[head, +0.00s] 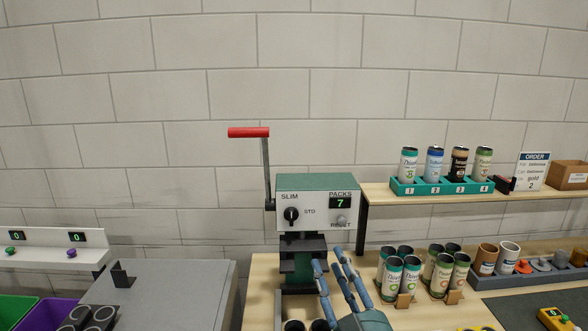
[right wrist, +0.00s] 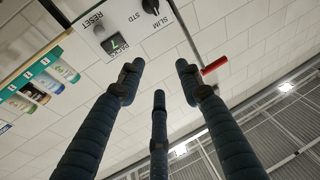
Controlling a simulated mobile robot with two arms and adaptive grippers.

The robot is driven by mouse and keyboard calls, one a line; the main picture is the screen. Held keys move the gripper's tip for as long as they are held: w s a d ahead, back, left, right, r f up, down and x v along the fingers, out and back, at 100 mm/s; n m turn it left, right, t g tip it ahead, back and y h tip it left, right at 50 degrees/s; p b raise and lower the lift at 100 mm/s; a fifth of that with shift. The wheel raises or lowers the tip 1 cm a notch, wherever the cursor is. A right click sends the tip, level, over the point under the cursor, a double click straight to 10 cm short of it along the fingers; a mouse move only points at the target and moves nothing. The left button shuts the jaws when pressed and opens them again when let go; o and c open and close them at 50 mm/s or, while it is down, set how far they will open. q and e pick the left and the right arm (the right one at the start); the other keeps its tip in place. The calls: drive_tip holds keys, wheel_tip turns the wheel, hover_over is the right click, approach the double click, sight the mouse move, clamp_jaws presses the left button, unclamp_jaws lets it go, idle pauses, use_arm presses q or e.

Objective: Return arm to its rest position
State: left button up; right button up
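The machine has a green top, a SLIM/STD knob (head: 291,215), a PACKS display (head: 340,202) reading 7, a RESET button (head: 341,220) and a raised lever with a red handle (head: 248,132). The fingers hide part of the machine's lower front. My left gripper is not in view.
A shelf (head: 378,194) at right bears a green tray (head: 442,189) of several cans, an ORDER sign (head: 532,171) and a cardboard box (head: 568,174). Below stand groups of cans (head: 393,270) and small cups. At left are a grey table (head: 160,290), dark cylinders and green and purple bins.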

drive_tip(key=s+d+f+m+g+h, duration=0.2)
drive_tip(key=s+d+f+g+h, duration=0.25)
drive_tip(key=f, duration=0.55)
drive_tip(key=s+d+f+m+g+h, duration=0.25)
drive_tip(key=s+d+f, duration=0.4)
drive_tip(key=f, duration=0.45)
drive_tip(key=s+d+f+n+g+y, duration=0.1)
drive_tip(key=s+f+g, duration=0.4)
drive_tip(key=s, duration=0.6)
drive_tip(key=s+d+f+n+g+y, duration=0.15)
drive_tip(key=s+f+g, duration=0.35)
drive_tip(key=s, duration=0.6)
wheel_tip(320, 180, down, 30)
drive_tip(key=s+a+b, duration=0.1)
drive_tip(key=b, duration=0.4)
drive_tip(key=s+d+f+g+b, duration=0.1)
drive_tip(key=s+f+b, duration=0.1)
drive_tip(key=s+f, duration=0.7)
drive_tip(key=s+d+f+b, duration=0.2)
drive_tip(key=s+f, duration=0.7)
drive_tip(key=f, duration=0.5)
drive_tip(key=shift+f+n+g+h+b, duration=0.2)
drive_tip(key=shift+n+g+h+b, duration=0.2)
drive_tip(key=shift+h+b, duration=0.1)
